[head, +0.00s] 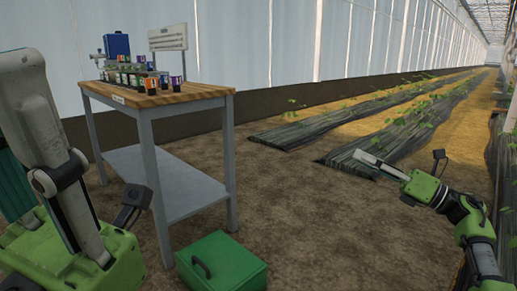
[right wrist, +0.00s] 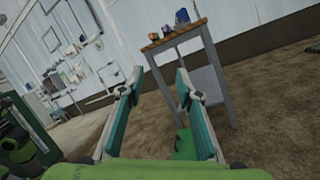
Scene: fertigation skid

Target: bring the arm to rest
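My right gripper (head: 368,160) is held out at the right of the head view, over the soil floor and well away from the table. In the right wrist view its two fingers (right wrist: 155,85) stand wide apart with nothing between them. Part of my left gripper (head: 40,130) shows large and close at the left edge of the head view, one pale finger pointing up. Its other finger is not seen, so I cannot tell its opening or whether it holds anything.
Dark planted rows (head: 300,128) run back; the middle floor is clear.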

